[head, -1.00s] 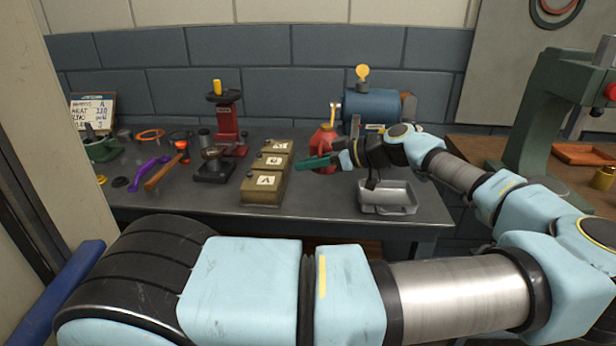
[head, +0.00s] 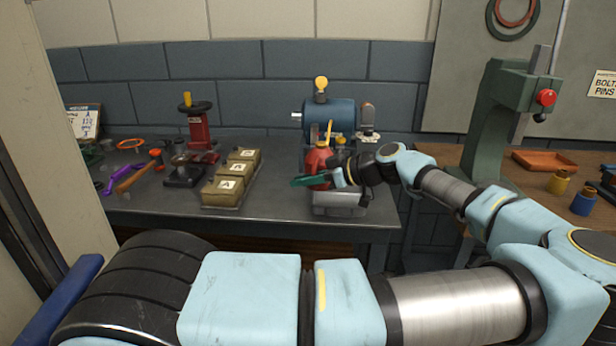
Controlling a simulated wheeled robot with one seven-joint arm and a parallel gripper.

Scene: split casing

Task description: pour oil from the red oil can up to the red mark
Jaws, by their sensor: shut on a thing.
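The red oil can (head: 318,158) with its thin yellow spout is held in my gripper (head: 312,181), whose green fingers are shut on its lower body. The can looks upright, in front of the blue casing (head: 331,113) and above the left part of the grey metal tray (head: 341,209). The blue casing has a round yellow cap (head: 321,83) on a stem at its top. No red mark can be made out on it. The fingers and the black wrist hide part of the can and of the casing's lower front.
Tan boxes (head: 223,191) stand left of the can on the grey bench (head: 160,205). A green drill press (head: 497,130) stands on the wooden bench at right.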

